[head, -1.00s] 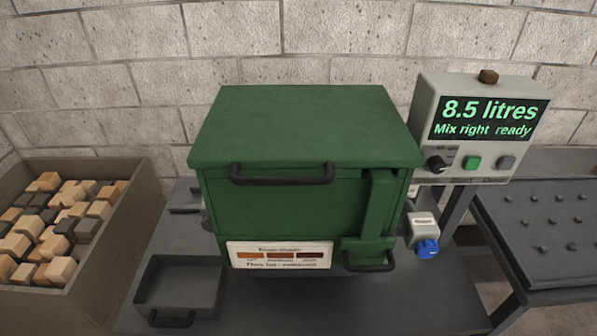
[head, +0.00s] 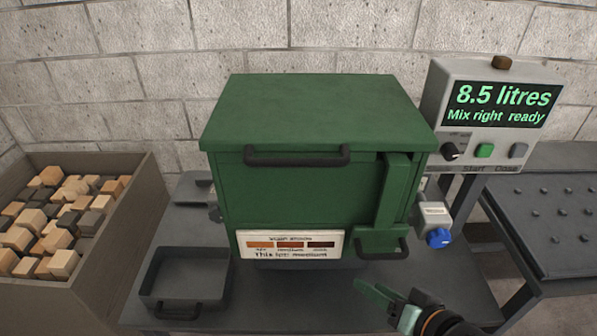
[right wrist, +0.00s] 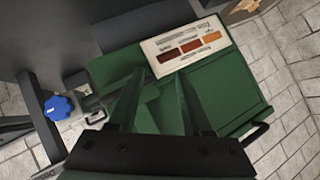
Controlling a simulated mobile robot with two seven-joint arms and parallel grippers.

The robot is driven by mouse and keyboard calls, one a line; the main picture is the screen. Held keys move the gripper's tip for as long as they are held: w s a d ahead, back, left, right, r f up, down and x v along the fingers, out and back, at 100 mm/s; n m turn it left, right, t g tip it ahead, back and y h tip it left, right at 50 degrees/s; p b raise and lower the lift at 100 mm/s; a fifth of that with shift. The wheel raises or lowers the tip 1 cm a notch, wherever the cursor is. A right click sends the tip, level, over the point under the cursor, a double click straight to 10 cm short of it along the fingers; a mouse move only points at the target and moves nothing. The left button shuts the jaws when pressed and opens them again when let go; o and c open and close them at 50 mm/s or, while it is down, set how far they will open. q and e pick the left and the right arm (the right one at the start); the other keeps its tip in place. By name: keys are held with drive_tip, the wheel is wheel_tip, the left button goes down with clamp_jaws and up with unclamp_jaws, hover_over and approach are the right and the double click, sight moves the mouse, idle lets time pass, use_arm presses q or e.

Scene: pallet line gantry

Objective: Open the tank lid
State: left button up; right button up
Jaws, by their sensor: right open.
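The green tank lid (head: 318,108) lies flat and closed on top of the green tank (head: 300,200). A black bar handle (head: 297,155) runs along the lid's front edge. My right gripper (head: 372,292) is low at the front right of the tank, apart from it and below the lid handle. In the right wrist view my right gripper (right wrist: 157,85) is open and empty, with the tank front beyond its fingers. That view is turned, and the lid handle (right wrist: 257,134) shows at its right. My left gripper is not in view.
A control box (head: 488,120) reads "8.5 litres, Mix right ready". A blue knob (head: 438,237) sits at the tank's right side. A grey tray (head: 185,282) stands at front left, beside a bin (head: 125,235) of wooden blocks. A studded table (head: 560,220) stands at right.

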drive_tip(key=w+a+r+m+t+y, duration=0.2)
drive_tip(key=w+a+r+y, duration=0.15)
drive_tip(key=r, duration=0.45)
drive_tip(key=m+t+y, duration=0.1)
drive_tip(key=m+y, duration=0.2)
drive_tip(key=y, duration=0.2)
approach(297, 159)
drive_tip(key=x, duration=0.3)
drive_tip(key=p+x, duration=0.1)
drive_tip(key=x, duration=0.1)
drive_tip(key=f+x, duration=0.1)
drive_tip(key=x, duration=0.2)
drive_tip(key=shift+w+a+r+p, duration=0.15)
drive_tip(key=shift+w+a+p, duration=0.1)
drive_tip(key=shift+p, duration=0.15)
drive_tip(key=shift+w+a, duration=0.4)
drive_tip(key=shift+a, duration=0.1)
drive_tip(key=shift+c, duration=0.3)
clamp_jaws()
